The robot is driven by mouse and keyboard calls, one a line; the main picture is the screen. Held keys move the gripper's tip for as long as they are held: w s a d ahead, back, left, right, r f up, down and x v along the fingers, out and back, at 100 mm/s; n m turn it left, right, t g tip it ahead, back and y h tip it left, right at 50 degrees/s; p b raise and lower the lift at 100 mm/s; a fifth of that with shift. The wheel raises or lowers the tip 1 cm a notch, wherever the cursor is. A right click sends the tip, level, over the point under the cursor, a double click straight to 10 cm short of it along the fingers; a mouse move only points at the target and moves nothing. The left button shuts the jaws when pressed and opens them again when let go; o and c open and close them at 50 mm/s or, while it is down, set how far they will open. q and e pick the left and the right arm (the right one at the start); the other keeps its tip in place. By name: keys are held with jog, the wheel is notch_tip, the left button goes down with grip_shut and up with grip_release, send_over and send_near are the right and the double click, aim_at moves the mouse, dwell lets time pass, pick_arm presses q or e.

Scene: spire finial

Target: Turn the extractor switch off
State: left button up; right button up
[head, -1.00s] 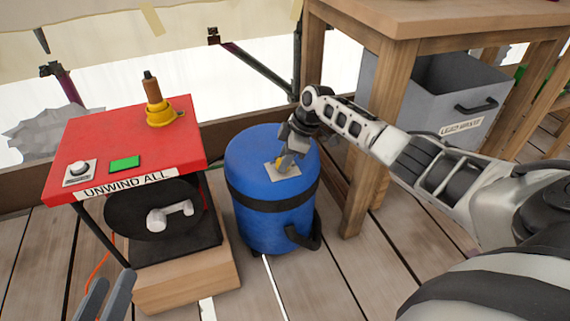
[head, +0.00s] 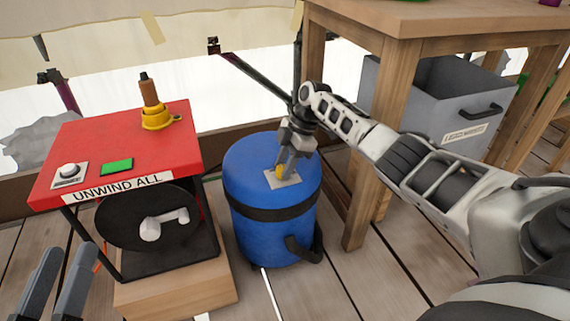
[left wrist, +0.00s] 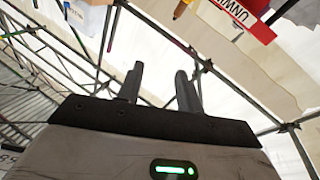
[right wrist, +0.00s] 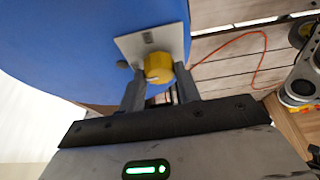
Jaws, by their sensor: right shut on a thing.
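The extractor is a blue drum (head: 250,165) with a black band, standing on the plank floor. On its top is a grey switch plate (head: 290,182) with a yellow knob; the knob (right wrist: 157,68) shows clearly in the right wrist view, with the plate (right wrist: 135,45) behind it. My right gripper (head: 284,168) reaches down to the knob from above. In the right wrist view its fingers (right wrist: 158,85) are closed in on the knob, one at each side. My left gripper (head: 65,280) is low at the left, open and empty, its fingers (left wrist: 160,85) apart.
A red-topped machine (head: 120,145) labelled UNWIND ALL, with a white knob, green button and yellow fitting, stands left of the drum. A wooden table (head: 440,20) and a grey bin (head: 430,105) are at the right. An orange cord (right wrist: 262,60) lies on the planks.

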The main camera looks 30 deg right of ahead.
jog(key=shift+f, duration=0.1)
jog(key=o, duration=1)
jog(key=shift+d+r, duration=0.15)
jog(key=shift+r, duration=0.4)
pick_arm(q)
jog(key=f+g+p, duration=0.1)
jog(key=p, duration=0.1)
jog(key=s+f+g+y+p, duration=0.1)
jog(key=f+p, duration=0.1)
jog(key=s+f+n+g+y+p, duration=0.1)
jog(key=f+p, duration=0.1)
jog(key=shift+g, duration=0.4)
pick_arm(e)
jog(key=v, duration=1.5)
jog(key=shift+f, duration=0.1)
